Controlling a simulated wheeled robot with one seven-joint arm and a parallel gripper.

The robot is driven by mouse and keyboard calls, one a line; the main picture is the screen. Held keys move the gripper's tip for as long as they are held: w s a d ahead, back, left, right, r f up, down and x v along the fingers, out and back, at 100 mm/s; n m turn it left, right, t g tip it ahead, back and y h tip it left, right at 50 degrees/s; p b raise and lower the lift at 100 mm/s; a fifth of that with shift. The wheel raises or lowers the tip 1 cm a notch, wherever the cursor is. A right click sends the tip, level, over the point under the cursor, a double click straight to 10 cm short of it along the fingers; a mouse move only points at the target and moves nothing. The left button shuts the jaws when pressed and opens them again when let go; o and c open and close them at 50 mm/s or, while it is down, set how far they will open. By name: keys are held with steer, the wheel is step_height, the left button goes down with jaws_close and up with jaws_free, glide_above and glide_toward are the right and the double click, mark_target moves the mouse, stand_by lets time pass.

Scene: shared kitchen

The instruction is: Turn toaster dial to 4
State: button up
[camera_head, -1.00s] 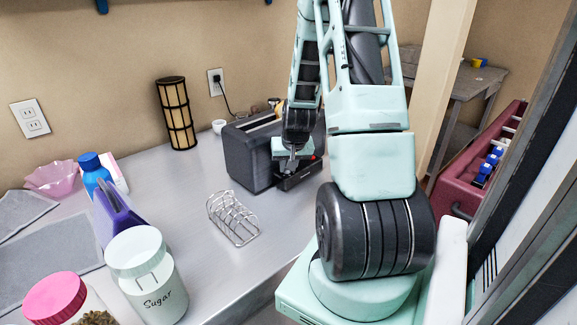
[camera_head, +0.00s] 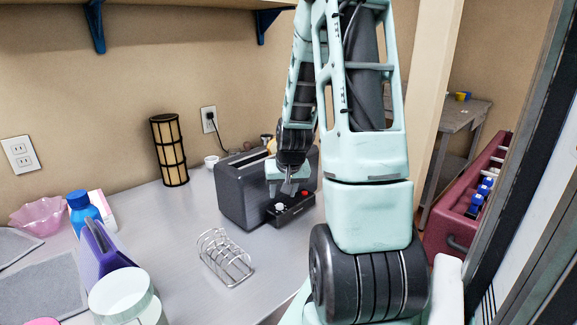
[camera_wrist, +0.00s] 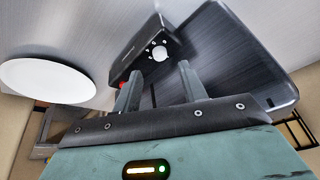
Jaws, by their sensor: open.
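The dark grey toaster (camera_head: 240,200) stands on the metal counter against the back wall. A black control box juts from its front, carrying a white dial (camera_head: 280,207) and a red button (camera_head: 304,193). In the wrist view the dial (camera_wrist: 160,53) has white marks around it; its setting is too small to read. My gripper (camera_head: 289,186) is at the toaster's front, just above the control box. In the wrist view my gripper (camera_wrist: 158,88) has its fingers apart with nothing between them; the dial shows beyond their tips, apart from them.
A wire toast rack (camera_head: 226,257) stands on the counter in front of the toaster. A lamp (camera_head: 169,150) stands to its left by the wall. A white disc (camera_wrist: 48,80) shows in the wrist view. Counter left of the rack is partly clear.

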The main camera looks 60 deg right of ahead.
steer(key=v, duration=1.2)
steer(key=shift+w, duration=0.1)
